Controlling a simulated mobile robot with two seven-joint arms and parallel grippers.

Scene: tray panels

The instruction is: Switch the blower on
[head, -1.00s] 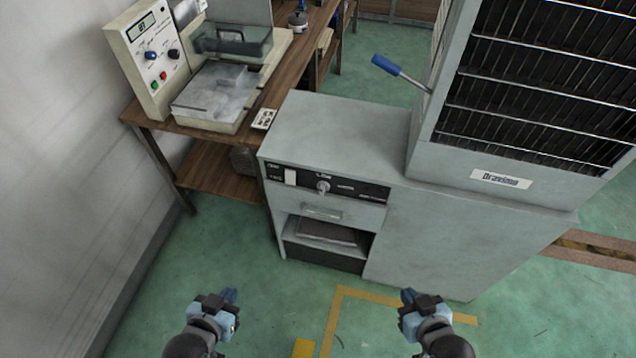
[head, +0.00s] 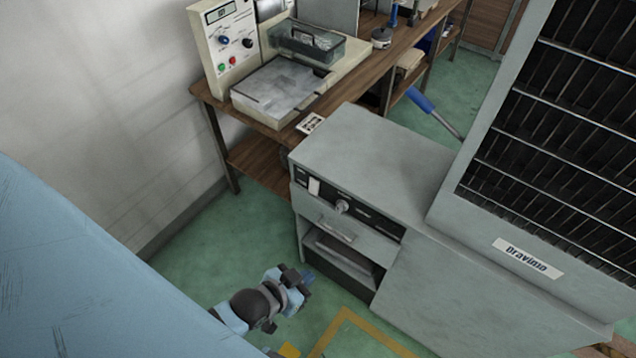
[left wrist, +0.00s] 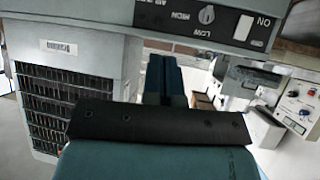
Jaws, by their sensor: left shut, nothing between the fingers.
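The grey blower cabinet (head: 365,150) stands right of centre in the head view. Its black control panel (head: 375,222) carries a white rocker switch (head: 314,186) at the left end and a round knob (head: 342,206) beside it. In the left wrist view the panel appears turned over, with the switch (left wrist: 243,27) near an ON label and the knob (left wrist: 206,15) near LOW. I cannot tell which way the switch is tipped. My left gripper (head: 308,278) is shut and empty, below and in front of the panel, apart from it. My right gripper is out of view.
A tall barred rack (head: 560,120) labelled Dravimo rises on the cabinet's right. A wooden bench (head: 262,128) with a cream instrument (head: 225,45) stands behind, to the left. A blue-handled lever (head: 420,100) sticks out.

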